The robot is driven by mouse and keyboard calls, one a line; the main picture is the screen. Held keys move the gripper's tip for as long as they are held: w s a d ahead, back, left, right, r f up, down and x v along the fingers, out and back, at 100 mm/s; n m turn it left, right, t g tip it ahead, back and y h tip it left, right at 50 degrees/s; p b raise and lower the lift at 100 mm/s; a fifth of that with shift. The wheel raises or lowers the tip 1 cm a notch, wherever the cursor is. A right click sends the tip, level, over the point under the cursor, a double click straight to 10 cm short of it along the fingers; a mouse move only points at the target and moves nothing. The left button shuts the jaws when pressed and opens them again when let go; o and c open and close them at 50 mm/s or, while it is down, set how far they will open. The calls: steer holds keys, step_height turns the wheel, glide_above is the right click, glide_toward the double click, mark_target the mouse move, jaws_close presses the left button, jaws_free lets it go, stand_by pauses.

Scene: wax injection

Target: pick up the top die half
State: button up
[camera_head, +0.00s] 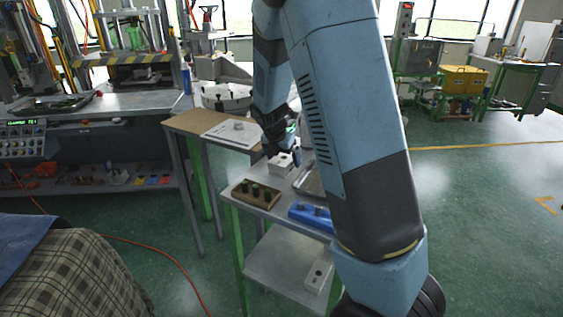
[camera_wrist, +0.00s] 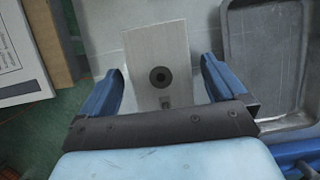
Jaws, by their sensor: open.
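The top die half appears to be the pale metal block (camera_wrist: 158,43) with a dark round hole near its middle in the wrist view. It lies on the grey table top. In the head view it is a small whitish block (camera_head: 280,166) on the table, partly hidden by my gripper. My gripper (camera_wrist: 163,68) is open in the wrist view, with one blue finger on each side of the block's near part and a gap on both sides. In the head view my gripper (camera_head: 284,155) is just above the block. I cannot tell its exact height.
A metal tray (camera_wrist: 233,60) lies close to the right finger. A wooden block with dark pegs (camera_head: 256,193) and a blue object (camera_head: 312,215) lie near the table's front. A similar pale block (camera_head: 319,275) is on the lower shelf. A wooden-topped table (camera_head: 195,121) adjoins on the left.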

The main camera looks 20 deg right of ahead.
mark_target(286, 156)
steer(key=shift+c, duration=0.5)
steer(key=c, duration=1.2)
steer(key=shift+r, duration=0.1)
step_height(286, 156, up, 4)
steer(key=shift+s+f, duration=0.1)
steer(key=shift+f, duration=0.15)
steer(key=s+d+r, duration=0.1)
steer(key=s+r, duration=0.2)
steer(key=s, duration=0.1)
steer(key=s+d+r, duration=0.1)
steer(key=s+r, duration=0.2)
steer(key=s, duration=0.2)
steer(key=s+d+r, duration=0.1)
steer(key=s+r, duration=0.2)
steer(key=s, duration=0.1)
steer(key=shift+s+d+r, duration=0.15)
steer(key=shift+d+r, duration=0.05)
steer(key=shift+d, duration=0.15)
